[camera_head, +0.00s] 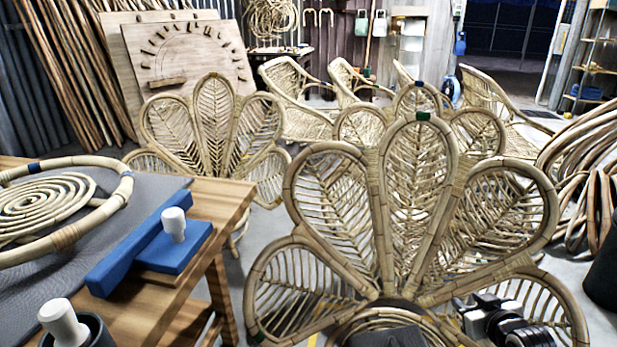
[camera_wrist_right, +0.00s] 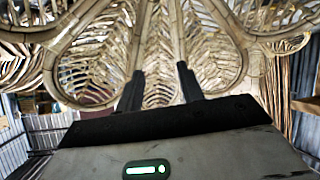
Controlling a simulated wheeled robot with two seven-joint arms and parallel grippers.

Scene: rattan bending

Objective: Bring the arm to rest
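My right arm (camera_head: 497,318) shows at the lower edge of the head view, in front of the large rattan petal-back chair (camera_head: 417,185). In the right wrist view my right gripper (camera_wrist_right: 160,70) has its two dark fingers apart, with nothing between them. The looped rattan back (camera_wrist_right: 168,50) fills the view beyond the fingers. I cannot tell whether the fingers touch it. My left gripper is in neither view.
A wooden workbench (camera_head: 232,200) stands at the left. It carries a rattan ring with a spiral (camera_head: 128,187), a blue block with a white knob (camera_head: 174,223) and a dark cup. More rattan chairs (camera_head: 215,125) stand behind. Rattan coils (camera_head: 585,160) lie at the right.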

